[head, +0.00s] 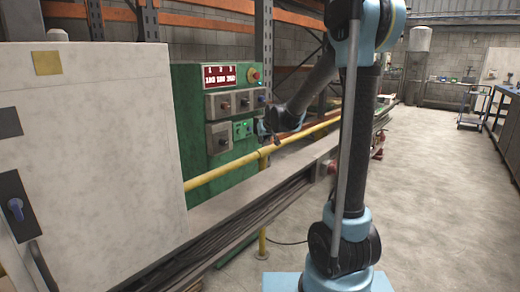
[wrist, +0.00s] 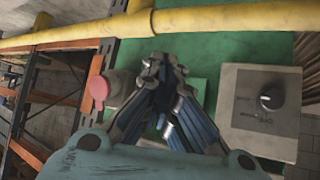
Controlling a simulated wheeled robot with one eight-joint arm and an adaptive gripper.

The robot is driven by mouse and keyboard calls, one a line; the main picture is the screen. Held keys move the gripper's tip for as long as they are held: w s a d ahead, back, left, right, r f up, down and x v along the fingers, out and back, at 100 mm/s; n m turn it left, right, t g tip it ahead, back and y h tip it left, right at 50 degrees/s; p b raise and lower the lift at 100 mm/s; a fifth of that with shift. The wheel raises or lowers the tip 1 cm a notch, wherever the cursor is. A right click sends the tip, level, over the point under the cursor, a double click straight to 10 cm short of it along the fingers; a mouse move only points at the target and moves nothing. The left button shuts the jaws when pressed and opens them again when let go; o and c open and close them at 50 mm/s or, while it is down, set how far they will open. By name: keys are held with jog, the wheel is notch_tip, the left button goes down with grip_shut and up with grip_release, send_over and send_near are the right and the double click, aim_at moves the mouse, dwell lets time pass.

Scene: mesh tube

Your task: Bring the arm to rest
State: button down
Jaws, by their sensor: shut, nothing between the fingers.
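My gripper (wrist: 155,62) is shut and empty in the wrist view, its two fingertips together in front of a green panel (wrist: 205,50). In the head view my arm reaches left and my gripper (head: 266,132) is just right of the green control panel (head: 185,125), above the yellow pipe. The fingers are small and partly hidden there. I cannot tell whether they touch the panel.
A white cabinet (head: 90,125) stands left. Open floor (head: 440,190) lies right.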

jog(key=s+d+f+m+g+h, duration=0.1)
jog(key=s+d+f, duration=0.3)
jog(key=s, duration=1.1)
jog(key=s+d+f+m+g+h, duration=0.1)
jog(key=s+d+f+g, duration=0.2)
jog(key=s+d, duration=0.7)
jog(key=s+d+f+m+g+h, duration=0.1)
jog(key=s+d+f+g, duration=0.2)
jog(key=s, duration=1.7)
jog(key=d+f, duration=0.2)
jog(key=d, duration=0.2)
jog(key=shift+s+m, duration=0.3)
jog(key=shift+m, duration=0.1)
jog(key=shift+f, duration=0.1)
